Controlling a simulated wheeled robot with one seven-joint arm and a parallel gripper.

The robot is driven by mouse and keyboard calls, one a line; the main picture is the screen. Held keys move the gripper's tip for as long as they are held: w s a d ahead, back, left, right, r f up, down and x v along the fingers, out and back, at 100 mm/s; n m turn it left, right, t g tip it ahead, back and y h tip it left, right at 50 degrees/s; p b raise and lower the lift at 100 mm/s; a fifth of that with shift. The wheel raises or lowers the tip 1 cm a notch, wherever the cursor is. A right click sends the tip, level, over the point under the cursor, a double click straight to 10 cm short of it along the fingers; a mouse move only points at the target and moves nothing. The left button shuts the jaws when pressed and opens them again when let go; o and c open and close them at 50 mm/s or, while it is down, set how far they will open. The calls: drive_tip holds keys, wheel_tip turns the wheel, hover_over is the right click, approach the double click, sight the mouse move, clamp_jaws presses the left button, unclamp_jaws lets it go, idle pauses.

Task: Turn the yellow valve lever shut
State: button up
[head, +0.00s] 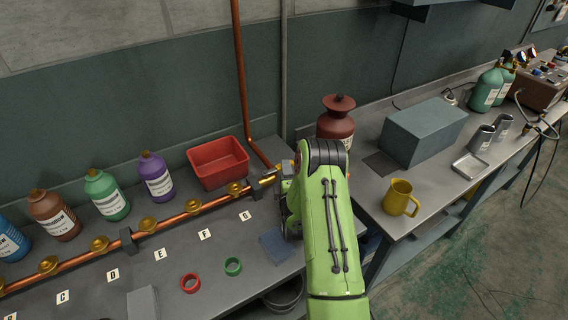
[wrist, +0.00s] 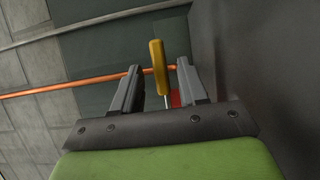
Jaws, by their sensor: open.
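The yellow valve lever (wrist: 157,52) shows in the wrist view between the two grey fingers of my gripper (wrist: 159,68). It has a yellow handle on a thin metal stem. The fingers are apart, one on each side, with visible space beside the handle; I see no clear contact. In the head view the lever (head: 268,180) is a small yellow piece near the right end of the copper pipe. My gripper (head: 285,174) is beside it there, largely hidden by my green arm. The lever's base is hard to make out.
The copper pipe (head: 180,219) carries several brass valves along the bench. A red bin (head: 218,163) stands behind it. A brown-red canister (head: 337,119), a grey box (head: 424,133) and a yellow mug (head: 399,198) are to the right. Red (head: 190,283) and green (head: 233,267) rings lie in front.

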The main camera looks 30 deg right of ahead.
drive_tip(key=x, duration=0.3)
drive_tip(key=shift+w+d, duration=0.1)
drive_tip(key=shift+w, duration=0.05)
clamp_jaws()
